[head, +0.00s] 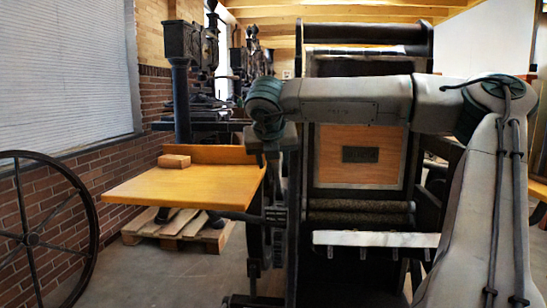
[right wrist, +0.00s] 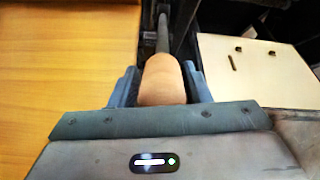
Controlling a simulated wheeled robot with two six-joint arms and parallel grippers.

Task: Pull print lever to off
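The print lever has a rounded wooden handle (right wrist: 163,78) on a dark rod, seen in the middle of the right wrist view. My right gripper (right wrist: 162,88) has one finger on each side of this handle, close against it, and appears shut on it. In the head view my right arm reaches across the press (head: 360,155), and the right gripper (head: 270,145) hangs down at the press's left side. The handle cannot be made out there. My left gripper is not in view.
A wooden feed table (head: 185,188) with a small wooden block (head: 174,161) lies left of the gripper, close to it. A large spoked wheel (head: 33,238) stands at far left. A pallet (head: 175,230) lies on the floor. A pale board (right wrist: 255,72) is right of the lever.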

